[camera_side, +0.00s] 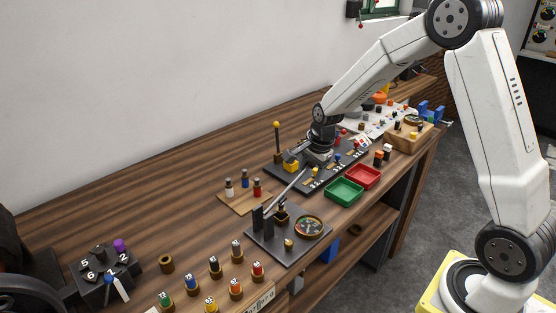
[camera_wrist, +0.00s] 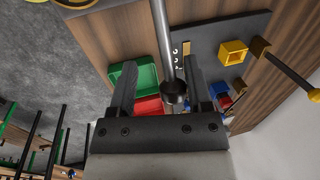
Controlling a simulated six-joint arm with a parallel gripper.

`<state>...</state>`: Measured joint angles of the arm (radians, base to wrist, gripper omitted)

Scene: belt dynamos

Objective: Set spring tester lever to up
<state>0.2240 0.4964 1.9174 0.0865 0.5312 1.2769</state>
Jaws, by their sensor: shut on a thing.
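The spring tester (camera_side: 262,234) is a black plate with dark uprights, a small cup-like part and a round dial (camera_side: 309,226). Its lever (camera_side: 287,191) is a thin grey rod that slants up from the uprights toward the upper right. My gripper (camera_side: 301,154) is at the lever's far end, above the bench, and partly blends with the dark board behind it. In the wrist view the lever (camera_wrist: 162,40) runs between the fingers of my gripper (camera_wrist: 160,66), with its dark round end near the palm. My gripper is shut on the lever.
A green tray (camera_side: 344,191) and a red tray (camera_side: 363,177) lie right of the lever. A dark board with a yellow socket (camera_side: 291,166) and a yellow-topped stick (camera_side: 277,141) is behind. A wooden block with small bottles (camera_side: 243,198) is left. Several coloured pegs stand in front.

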